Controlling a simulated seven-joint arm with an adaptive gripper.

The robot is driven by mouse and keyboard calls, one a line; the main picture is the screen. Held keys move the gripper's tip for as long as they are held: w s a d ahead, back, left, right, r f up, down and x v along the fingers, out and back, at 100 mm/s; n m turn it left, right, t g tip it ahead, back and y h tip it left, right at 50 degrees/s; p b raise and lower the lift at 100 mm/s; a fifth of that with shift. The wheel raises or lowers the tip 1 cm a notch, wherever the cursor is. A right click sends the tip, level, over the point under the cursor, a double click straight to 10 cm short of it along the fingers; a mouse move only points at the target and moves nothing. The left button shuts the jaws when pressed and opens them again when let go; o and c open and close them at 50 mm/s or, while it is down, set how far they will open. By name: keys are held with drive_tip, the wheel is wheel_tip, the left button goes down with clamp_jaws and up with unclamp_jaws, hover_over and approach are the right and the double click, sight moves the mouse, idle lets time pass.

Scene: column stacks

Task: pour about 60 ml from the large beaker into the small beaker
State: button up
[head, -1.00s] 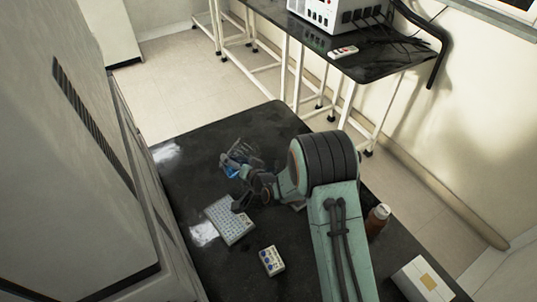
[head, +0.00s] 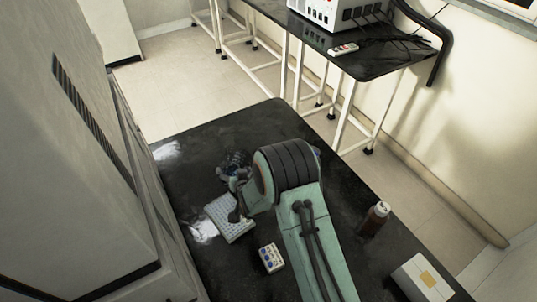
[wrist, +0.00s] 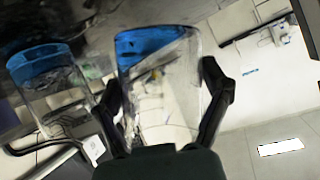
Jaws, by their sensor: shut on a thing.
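My gripper (wrist: 162,88) is shut on a clear, larger-looking beaker (wrist: 160,110) in the middle of the wrist view. Blue liquid lies at this beaker's far end, its surface slanted against the glass, so the beaker looks tilted. A second clear beaker (wrist: 48,88), which looks smaller, stands apart at the left of the wrist view and also has blue liquid at its far end. No stream shows between them. In the head view my gripper (head: 234,172) is dark and small over the table, and the beakers cannot be told apart there.
On the black table (head: 195,140) are a white keyboard-like tray (head: 232,220), a small box with blue round marks (head: 271,258), a brown bottle (head: 376,218) and a white box (head: 422,280). A large grey cabinet (head: 70,160) borders the left. The far table corner is clear.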

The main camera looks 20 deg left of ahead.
drive_tip(key=shift+s+a+r+n+t+h+p, duration=0.4)
drive_tip(key=shift+a+r+n+h+p, duration=0.2)
drive_tip(key=shift+n, duration=0.3)
drive_tip(key=shift+s+a+f+n+t+h+p, duration=0.1)
drive_tip(key=shift+a+f+n+t+h+p, duration=0.2)
drive_tip(key=shift+n+h+p, duration=0.3)
drive_tip(key=shift+r, duration=0.1)
